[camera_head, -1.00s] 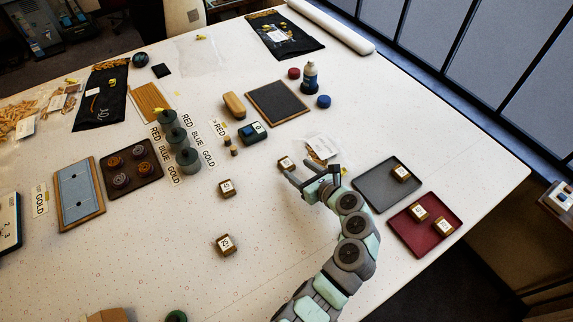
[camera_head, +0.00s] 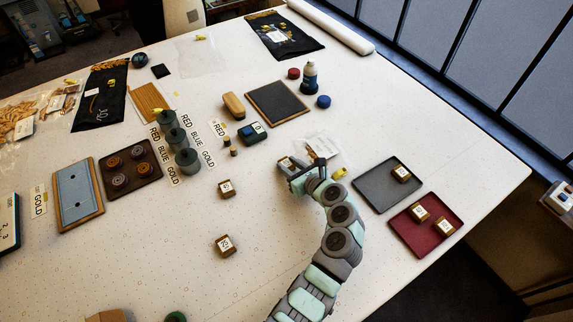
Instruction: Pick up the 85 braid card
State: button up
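Several small brown blocks with white numbered cards are in view, but the numbers are too small to read surely, so I cannot tell which is 85. One card block (camera_head: 286,162) is at my gripper (camera_head: 293,171), partly hidden by its fingers; I cannot tell whether they touch or grip it. Two more stand on the open table, an upper one (camera_head: 226,189) and a lower one (camera_head: 225,245). One card block (camera_head: 401,173) is in the grey tray (camera_head: 373,190). Two, a left one (camera_head: 419,213) and a right one (camera_head: 445,226), are in the red tray (camera_head: 424,242).
A clear packet (camera_head: 322,145) lies just behind my gripper. Dark green spools (camera_head: 177,138) with word labels, a green device (camera_head: 252,132) and a dark mat (camera_head: 277,103) stand farther back. The table around the two loose card blocks is clear.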

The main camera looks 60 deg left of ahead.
grip_shut()
